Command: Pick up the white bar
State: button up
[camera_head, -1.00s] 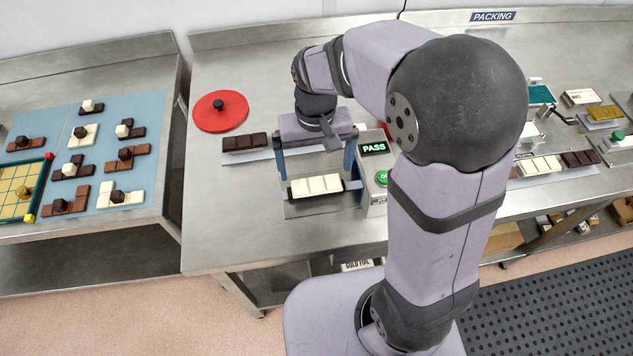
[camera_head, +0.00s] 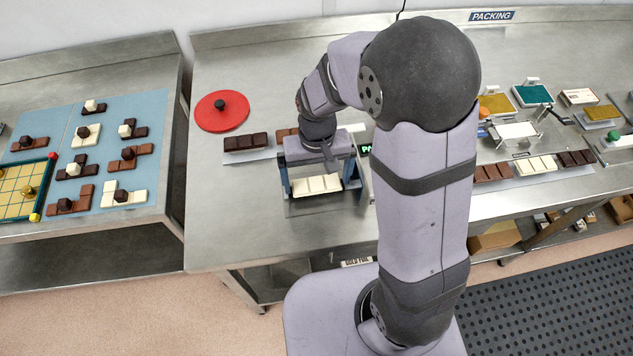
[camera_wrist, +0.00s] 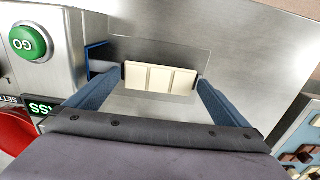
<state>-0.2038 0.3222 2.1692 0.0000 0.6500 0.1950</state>
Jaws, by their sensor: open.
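The white bar (camera_head: 317,184) is a pale segmented block lying on a metal plate at the front middle of the steel table. It also shows in the wrist view (camera_wrist: 160,79), with a dark part near its left end. My gripper (camera_head: 319,178) is open and low over the bar. Another white bar (camera_head: 535,165) lies farther right between brown and dark bars.
A green GO button (camera_wrist: 28,41) and a PASS display (camera_wrist: 42,108) are close beside the gripper. A dark bar (camera_head: 245,142) lies behind to the left, near a red disc (camera_head: 222,111). The table's front left is clear.

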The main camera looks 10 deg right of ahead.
aim_at(317, 184)
jog(key=shift+f, duration=0.25)
dwell(0.4)
jog(key=c, duration=0.8)
jog(key=shift+o, duration=0.2)
jog(key=shift+r, duration=0.1)
notch_tip(317, 184, up, 10)
jog(key=b, duration=0.2)
jog(key=w+d+f+p, duration=0.1)
jog(key=w+d+p, duration=0.1)
jog(key=w+d, duration=0.2)
jog(key=w+d+f+p, duration=0.1)
jog(key=w+d+p, duration=0.1)
jog(key=w+d, duration=0.2)
jog(key=w+d+f+p, duration=0.1)
jog(key=w+d+p, duration=0.2)
jog(key=w, duration=0.5)
jog(key=shift+w+d+f, duration=0.1)
jog(key=shift+d+f, duration=0.15)
jog(key=shift+d, duration=0.15)
